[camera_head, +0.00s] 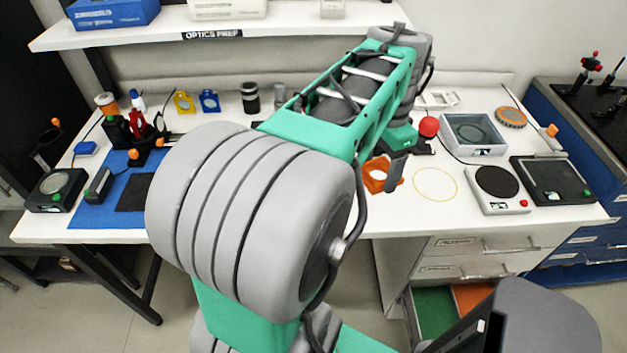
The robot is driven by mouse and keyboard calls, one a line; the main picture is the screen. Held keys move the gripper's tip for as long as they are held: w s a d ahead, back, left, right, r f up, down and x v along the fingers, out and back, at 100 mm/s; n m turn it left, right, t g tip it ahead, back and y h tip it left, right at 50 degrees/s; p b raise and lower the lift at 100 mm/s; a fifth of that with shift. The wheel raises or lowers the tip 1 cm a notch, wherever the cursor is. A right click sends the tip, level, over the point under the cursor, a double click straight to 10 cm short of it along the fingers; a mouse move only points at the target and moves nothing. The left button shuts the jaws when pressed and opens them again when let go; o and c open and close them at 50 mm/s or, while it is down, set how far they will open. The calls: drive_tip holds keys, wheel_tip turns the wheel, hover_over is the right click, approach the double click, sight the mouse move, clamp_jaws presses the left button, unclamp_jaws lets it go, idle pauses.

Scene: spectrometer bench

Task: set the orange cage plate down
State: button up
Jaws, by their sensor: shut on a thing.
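The orange cage plate (376,175) is at the middle right of the white bench, low over or on the bench top. I cannot tell whether it touches the surface. My gripper (393,180) is at the plate's right side, shut on it, with its dark fingers pointing down. The finger nearest the camera hides part of the plate, and my green and grey arm hides the bench to its left. A yellow ring outline (436,184) is on the bench just right of the plate.
A balance (497,205) and black-topped device (552,181) stand to the right. A grey box (473,133) and red ball (428,126) are behind. A blue mat (95,216) with several tools lies left. An open drawer (431,318) is below the bench.

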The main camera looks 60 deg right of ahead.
drive_tip(key=s+a+f+m+b, duration=0.1)
drive_tip(key=s+m, duration=0.3)
drive_tip(key=s, duration=0.6)
drive_tip(key=p, duration=0.3)
hover_over(366, 199)
wheel_tip(366, 199, down, 10)
drive_tip(key=shift+s+a+r, duration=0.1)
drive_tip(key=shift+a+r, duration=0.05)
drive_tip(key=shift+r, duration=0.1)
wheel_tip(366, 199, down, 3)
drive_tip(key=shift+r, duration=0.1)
drive_tip(key=shift+f, duration=0.35)
drive_tip(key=shift+f, duration=0.1)
drive_tip(key=o, duration=1.4)
drive_tip(key=shift+o, duration=0.2)
